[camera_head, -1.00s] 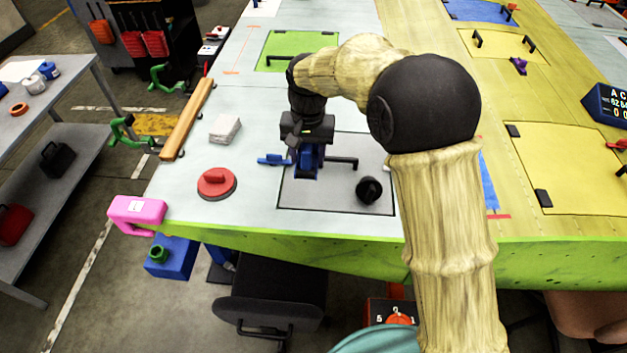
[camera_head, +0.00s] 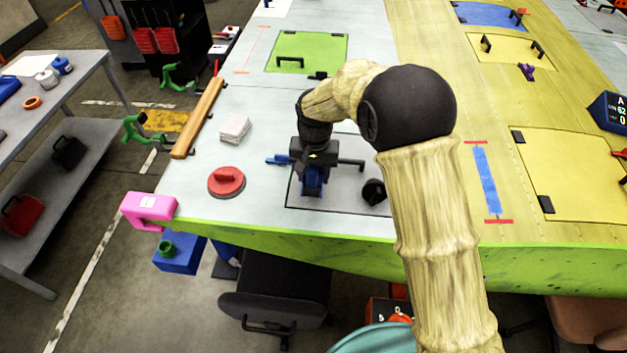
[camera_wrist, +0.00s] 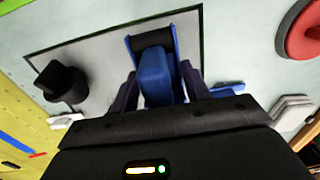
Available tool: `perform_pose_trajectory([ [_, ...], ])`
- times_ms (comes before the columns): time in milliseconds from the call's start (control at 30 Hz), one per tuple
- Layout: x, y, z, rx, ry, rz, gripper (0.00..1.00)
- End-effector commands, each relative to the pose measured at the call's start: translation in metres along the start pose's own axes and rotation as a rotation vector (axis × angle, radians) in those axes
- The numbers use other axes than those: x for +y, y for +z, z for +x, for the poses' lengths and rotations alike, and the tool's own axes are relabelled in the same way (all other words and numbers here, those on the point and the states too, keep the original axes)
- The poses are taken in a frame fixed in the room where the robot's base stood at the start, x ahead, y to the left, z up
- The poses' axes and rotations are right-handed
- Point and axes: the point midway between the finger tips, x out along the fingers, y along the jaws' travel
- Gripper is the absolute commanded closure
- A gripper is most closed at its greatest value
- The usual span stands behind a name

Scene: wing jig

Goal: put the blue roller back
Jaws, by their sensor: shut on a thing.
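The blue roller (camera_wrist: 155,75) is between the two dark fingers of my gripper (camera_wrist: 160,95) in the wrist view, with a dark cylinder across its blue frame. My gripper is shut on it. In the head view the blue roller (camera_head: 313,182) hangs below my gripper (camera_head: 314,170), over the grey panel (camera_head: 340,200) outlined in black on the work surface. I cannot tell whether the roller touches the panel.
A black knob (camera_head: 374,191) stands right of my gripper. A red disc with a handle (camera_head: 226,182) and a white stack (camera_head: 235,128) lie to its left. A pink clamp (camera_head: 150,207) grips the front left edge. A wooden bar (camera_head: 198,118) lies along the left edge.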

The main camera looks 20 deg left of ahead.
Motion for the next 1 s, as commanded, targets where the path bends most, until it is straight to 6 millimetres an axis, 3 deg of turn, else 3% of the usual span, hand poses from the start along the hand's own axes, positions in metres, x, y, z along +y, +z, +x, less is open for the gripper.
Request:
perform_pose_trajectory([
  [167,0.003,-0.001,0.003,-0.001,0.001,0.005,0.74],
  [433,0.003,0.000,0.035,-0.002,0.001,0.003,0.74],
  [800,0.000,0.000,0.041,0.000,0.000,-0.001,0.74],
  [833,0.000,0.000,0.040,0.000,0.000,-0.001,0.49],
  [933,0.001,0.000,0.040,0.000,0.000,0.000,0.31],
  [1000,0.001,0.000,0.040,0.000,0.000,0.000,0.31],
])
